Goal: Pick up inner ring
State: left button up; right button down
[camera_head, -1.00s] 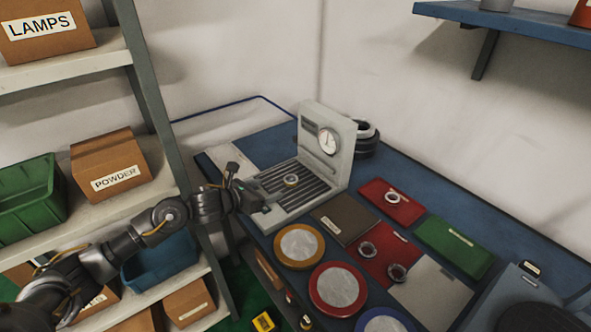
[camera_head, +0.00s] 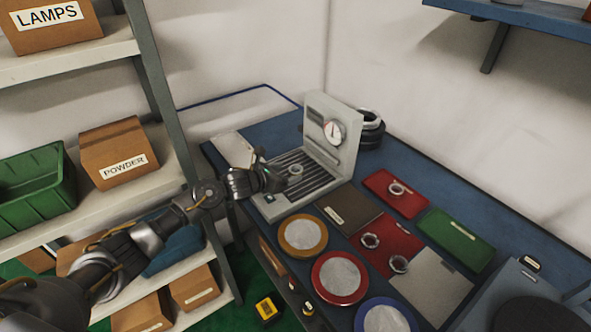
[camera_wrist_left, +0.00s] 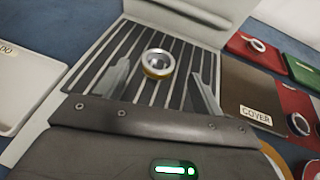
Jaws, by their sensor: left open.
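A small silver ring (camera_head: 296,169) with a brass-coloured lower band sits on the slatted bed of the grey gauge stand (camera_head: 318,140). In the left wrist view the ring (camera_wrist_left: 158,63) lies ahead of and between my finger tips, with bare slats on both sides. My left gripper (camera_head: 276,174) is open and empty at the left part of the bed, close to the ring; it also shows in the wrist view (camera_wrist_left: 160,84). No finger visibly touches the ring. More rings lie on a near red mat (camera_head: 384,236) and a far red mat (camera_head: 410,205). My right gripper is out of view.
The gauge's upright back wall rises just beyond the ring, with dark stacked rings (camera_head: 370,128) behind it. A shelf (camera_head: 178,140) stands left.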

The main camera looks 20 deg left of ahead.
aim_at(299, 168)
pick_arm(q)
jog(key=shift+x, duration=1.8)
jog(key=shift+w, duration=0.1)
jog(key=shift+c, duration=0.2)
jog(key=c, duration=1)
jog(key=shift+c, duration=0.9)
jog(key=shift+r, duration=0.15)
